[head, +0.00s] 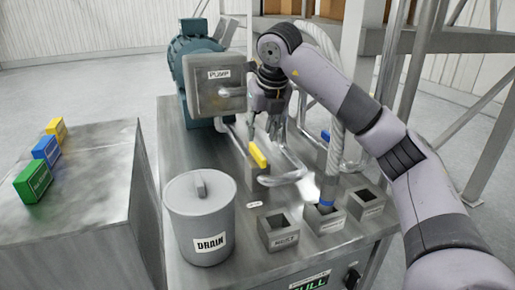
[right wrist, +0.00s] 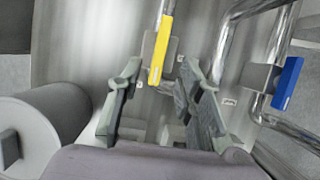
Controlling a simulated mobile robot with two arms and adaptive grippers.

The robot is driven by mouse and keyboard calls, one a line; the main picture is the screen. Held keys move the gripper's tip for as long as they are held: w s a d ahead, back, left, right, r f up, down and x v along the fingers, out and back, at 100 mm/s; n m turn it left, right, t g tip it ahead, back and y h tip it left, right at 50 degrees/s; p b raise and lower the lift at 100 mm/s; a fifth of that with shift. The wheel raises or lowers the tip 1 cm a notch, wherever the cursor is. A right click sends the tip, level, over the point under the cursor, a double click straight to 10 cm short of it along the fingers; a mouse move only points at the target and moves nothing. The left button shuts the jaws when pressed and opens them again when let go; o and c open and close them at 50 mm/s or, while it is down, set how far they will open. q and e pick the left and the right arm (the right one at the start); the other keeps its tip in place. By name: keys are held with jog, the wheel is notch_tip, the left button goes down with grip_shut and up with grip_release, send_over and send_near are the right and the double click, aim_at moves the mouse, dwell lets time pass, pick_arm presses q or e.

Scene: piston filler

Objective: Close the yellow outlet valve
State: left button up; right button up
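The yellow outlet valve handle (head: 258,155) is a bar on a metal pipe fitting, right of centre on the steel table. In the right wrist view the yellow handle (right wrist: 160,50) lies lengthwise ahead of my fingers, tilted slightly. My right gripper (head: 267,128) is above and just behind the handle in the head view. Its fingers are spread in the right wrist view, one on each side of the handle's line, and nothing is held between them. I cannot tell whether a finger touches the handle. My left gripper is not in view.
A blue valve handle (right wrist: 288,84) is to the right. The pump box (head: 216,91) stands behind left, and the drain bucket (head: 202,226) stands in front left. Pipes and hoses crowd the right side. A metal block (head: 90,215) with coloured boxes is at far left.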

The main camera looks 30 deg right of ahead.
aim_at(257, 151)
jog(key=p+x, duration=0.1)
jog(key=x, duration=0.6)
jog(key=shift+f, duration=0.2)
jog(key=shift+c, duration=0.3)
grip_shut()
